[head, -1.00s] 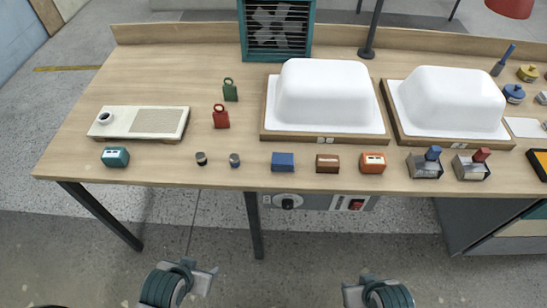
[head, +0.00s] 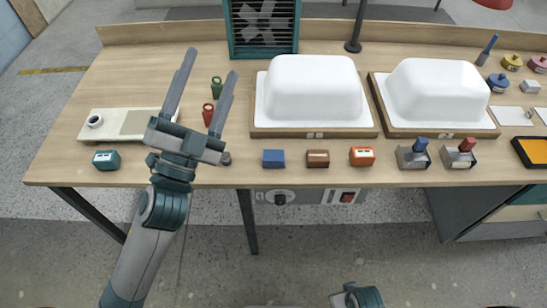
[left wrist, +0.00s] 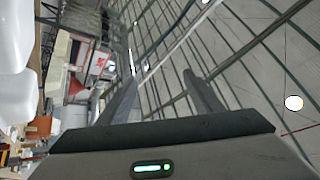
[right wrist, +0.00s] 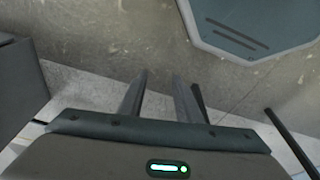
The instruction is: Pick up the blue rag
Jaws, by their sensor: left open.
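A small plain blue block-like piece (head: 273,158) lies near the table's front edge, left of a brown block; it is the closest match to the blue rag, but I cannot make out cloth. My left gripper (head: 211,66) is open and empty, raised over the left part of the table, with its fingers pointing to the back. It is left of the blue piece and apart from it. Its fingers (left wrist: 160,62) show no object between them in the left wrist view. My right gripper (right wrist: 159,76) has its fingers apart and empty, over the floor.
Two white tub shells (head: 315,88) (head: 438,92) stand on wooden boards behind the blue piece. A brown block (head: 317,158) and an orange one (head: 362,156) lie to its right. Red and green bottles and a cream board (head: 88,130) are around the left arm.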

